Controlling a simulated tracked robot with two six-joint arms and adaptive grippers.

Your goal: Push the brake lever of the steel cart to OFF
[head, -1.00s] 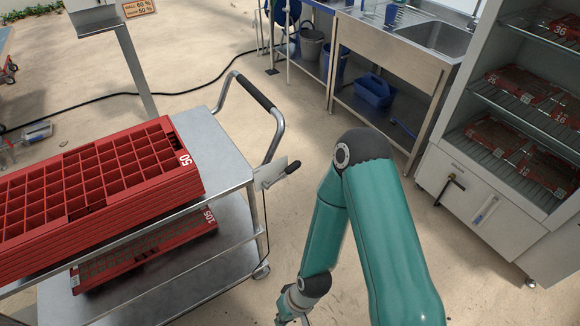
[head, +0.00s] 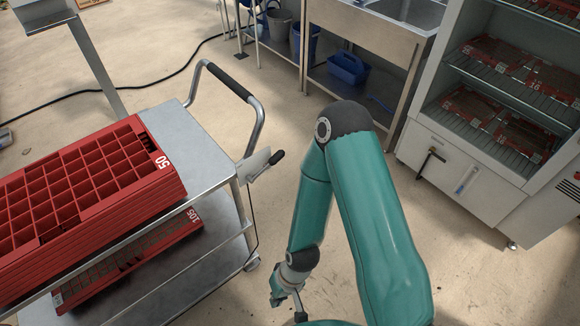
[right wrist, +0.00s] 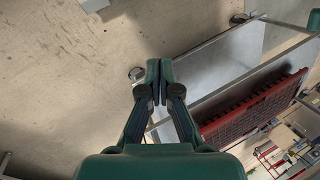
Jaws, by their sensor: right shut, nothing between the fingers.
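The steel cart (head: 160,140) stands at the left of the head view. Its brake lever (head: 265,167), with a black grip, sticks out beside a pale plate on the cart's near-right corner, below the push handle. The lever's marking cannot be read. My right gripper (head: 287,303) is low in the head view, below the lever and apart from it. In the right wrist view its fingers (right wrist: 158,88) are together and empty, with the cart's shelf (right wrist: 235,65) beyond to the right. The lever cannot be made out there. My left gripper is not in view.
Red seed trays (head: 90,185) are stacked on the cart top, with another tray (head: 125,262) on the lower shelf. A sink bench (head: 365,35) and a white cabinet (head: 470,185) with trays stand behind my right arm. The floor between cart and cabinet is open.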

